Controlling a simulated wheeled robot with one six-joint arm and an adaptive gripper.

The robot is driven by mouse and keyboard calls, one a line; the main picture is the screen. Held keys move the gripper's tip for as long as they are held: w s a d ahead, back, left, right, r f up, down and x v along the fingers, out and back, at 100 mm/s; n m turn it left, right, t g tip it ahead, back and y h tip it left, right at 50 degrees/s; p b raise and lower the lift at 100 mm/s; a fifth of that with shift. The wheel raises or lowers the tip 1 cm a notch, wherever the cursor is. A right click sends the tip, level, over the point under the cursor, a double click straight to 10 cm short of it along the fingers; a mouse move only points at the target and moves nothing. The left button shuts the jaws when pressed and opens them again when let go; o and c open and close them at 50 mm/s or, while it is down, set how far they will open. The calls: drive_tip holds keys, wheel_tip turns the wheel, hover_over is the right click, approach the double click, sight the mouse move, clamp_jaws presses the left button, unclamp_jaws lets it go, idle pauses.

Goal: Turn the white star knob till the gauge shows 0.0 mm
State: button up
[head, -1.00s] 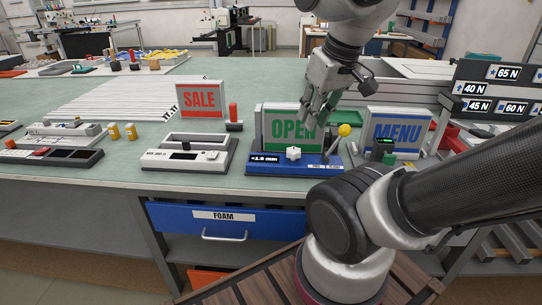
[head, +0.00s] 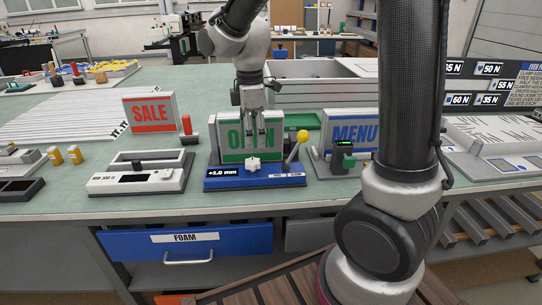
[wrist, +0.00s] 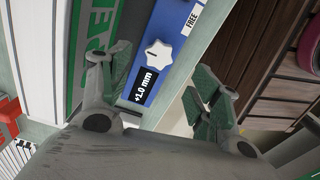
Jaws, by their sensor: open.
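The white star knob (head: 253,164) sits on top of a blue fixture (head: 222,183) at the front of the bench. The gauge (head: 223,171) beside the knob reads +1.0 mm. In the wrist view the knob (wrist: 158,53) shows between and beyond my fingers, with the gauge (wrist: 143,86) below it reading +1.0 mm. My gripper (head: 252,140) is open and points down, above the knob and in front of the green OPEN sign (head: 230,137). In the wrist view my gripper (wrist: 160,85) has its fingers wide apart, with nothing between the pads.
A yellow-ball lever (head: 302,137) stands at the fixture's right end. The MENU sign (head: 351,128) and a green-and-black device (head: 344,155) stand to the right. A grey-white device (head: 140,176) and the SALE sign (head: 150,113) are on the left.

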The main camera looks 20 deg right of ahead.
sight(254, 161)
drive_tip(key=shift+w+f+n, duration=0.1)
drive_tip(key=shift+f+n, duration=0.05)
drive_tip(key=shift+n, duration=0.55)
drive_tip(key=shift+f, duration=0.4)
wheel_tip(254, 161, down, 7)
drive_tip(key=shift+r, duration=0.1)
drive_tip(key=c, duration=1)
